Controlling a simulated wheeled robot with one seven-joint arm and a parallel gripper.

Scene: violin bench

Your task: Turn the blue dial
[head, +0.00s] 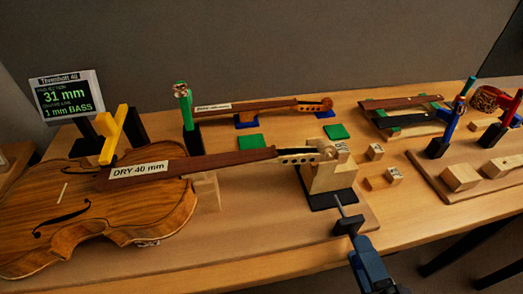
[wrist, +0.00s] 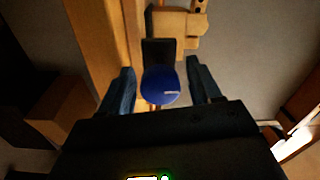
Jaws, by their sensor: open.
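The blue dial (wrist: 160,86) shows in the wrist view as a round blue disc with a small pale mark on its face. It sits in front of a black mount. My gripper (wrist: 160,85) is open, with one finger on each side of the dial. In the head view my gripper (head: 346,214) is at the front edge of the bench, by the black base (head: 322,198) under the wooden neck block. I cannot make out the dial in the head view.
A violin body (head: 110,215) with a neck labelled "DRY 40 mm" (head: 140,170) lies to the left, the neck's scroll end on the wooden block (head: 332,172). A display (head: 66,95) reads "31 mm" and "1 mm BASS". Small wooden blocks (head: 384,178) and tools lie to the right.

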